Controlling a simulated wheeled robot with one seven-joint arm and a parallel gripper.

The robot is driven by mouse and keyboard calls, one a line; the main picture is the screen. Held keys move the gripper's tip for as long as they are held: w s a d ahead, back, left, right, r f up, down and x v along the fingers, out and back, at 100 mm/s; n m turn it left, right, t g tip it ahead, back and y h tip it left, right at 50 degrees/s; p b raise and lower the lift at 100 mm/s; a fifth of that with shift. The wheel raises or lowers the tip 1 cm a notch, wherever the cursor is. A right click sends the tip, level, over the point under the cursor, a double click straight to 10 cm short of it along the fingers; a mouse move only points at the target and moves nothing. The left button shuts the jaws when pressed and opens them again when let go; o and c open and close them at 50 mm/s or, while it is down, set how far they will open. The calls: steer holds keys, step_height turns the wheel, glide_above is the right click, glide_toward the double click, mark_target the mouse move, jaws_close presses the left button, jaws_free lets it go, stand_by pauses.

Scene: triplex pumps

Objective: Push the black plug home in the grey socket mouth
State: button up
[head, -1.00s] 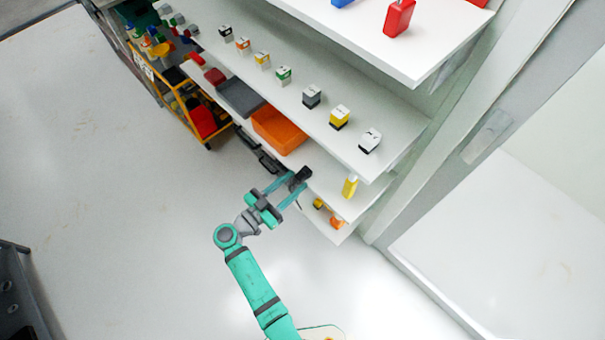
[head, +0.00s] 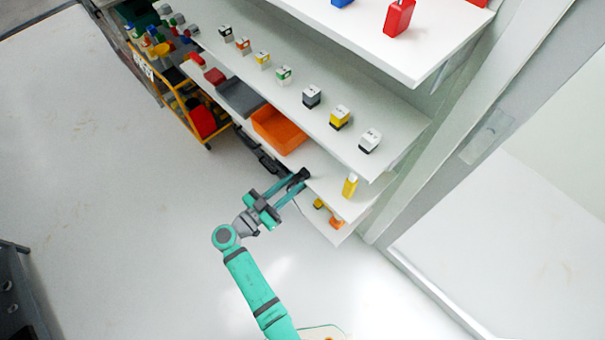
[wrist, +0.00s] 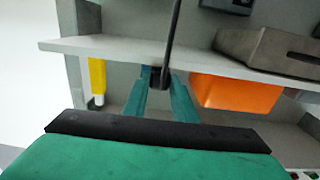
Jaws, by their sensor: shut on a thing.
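My gripper (head: 289,190) is shut on a dark piece, which I take to be the black plug (head: 299,177), in front of the lower shelf. In the wrist view, my gripper (wrist: 160,84) has its two teal fingers either side of the black plug (wrist: 158,79), whose far side is hidden. A dark thin rod or cable rises in front of it there. I cannot make out the grey socket mouth for certain. A grey block with a dark slot (wrist: 262,50) shows at upper right in the wrist view, apart from the plug.
An orange bin (head: 279,130) and a grey bin (head: 241,97) stand on the shelf beyond my gripper. A yellow piece (head: 350,186) stands to the right. Small blocks line the shelf above. The shelf edge (wrist: 120,48) runs close to the fingertips in the wrist view. The floor at left is clear.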

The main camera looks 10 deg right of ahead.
mark_target(294, 182)
steer(key=shift+v, duration=1.95)
steer(key=shift+a, duration=0.1)
